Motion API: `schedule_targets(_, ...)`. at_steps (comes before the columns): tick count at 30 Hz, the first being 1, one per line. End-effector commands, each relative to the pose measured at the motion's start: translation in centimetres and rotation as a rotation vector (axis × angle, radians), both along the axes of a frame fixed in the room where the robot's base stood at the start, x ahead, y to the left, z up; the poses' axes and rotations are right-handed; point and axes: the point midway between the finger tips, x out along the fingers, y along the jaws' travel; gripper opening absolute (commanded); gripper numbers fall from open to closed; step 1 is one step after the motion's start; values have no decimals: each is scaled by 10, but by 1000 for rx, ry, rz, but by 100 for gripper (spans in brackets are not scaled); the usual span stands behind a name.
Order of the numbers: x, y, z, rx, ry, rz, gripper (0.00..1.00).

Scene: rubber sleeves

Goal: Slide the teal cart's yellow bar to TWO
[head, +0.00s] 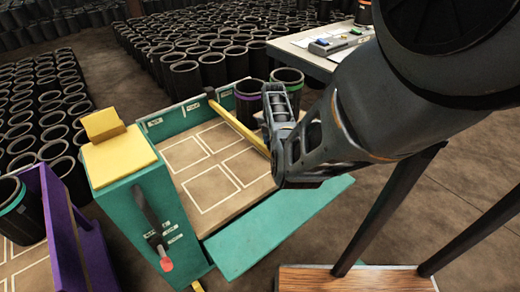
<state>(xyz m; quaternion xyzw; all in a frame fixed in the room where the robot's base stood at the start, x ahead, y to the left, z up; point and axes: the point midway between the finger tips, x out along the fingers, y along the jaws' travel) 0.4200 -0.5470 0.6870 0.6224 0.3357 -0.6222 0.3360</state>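The teal cart (265,232) stands in the middle of the head view, with white-outlined squares on its tan deck. Its yellow bar (236,122) crosses the deck near the right end, beyond the outlined squares. Small white labels (155,122) sit along the cart's back teal wall; their words are too small to read. My gripper (279,135) is at the right side of the cart, close to the bar's near end and overlapping it in the picture. I cannot tell whether they touch. The fingers are seen edge-on, so their opening is unclear.
A teal box with a yellow top (120,160) and a black red-tipped lever (155,230) forms the cart's left end. A purple cart (65,225) stands at left. Rubber sleeves (185,80) crowd the floor behind. A table (300,58) with a button panel is at back right.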

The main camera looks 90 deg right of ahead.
Motion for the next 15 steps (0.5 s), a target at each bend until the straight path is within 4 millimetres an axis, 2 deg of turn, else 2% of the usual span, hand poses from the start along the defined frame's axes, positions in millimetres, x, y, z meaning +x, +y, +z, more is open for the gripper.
schedule_targets(5, -10, -7, -1, 1, 3, -2, 0)
schedule_targets(15, -10, -7, -1, 1, 3, -1, 0)
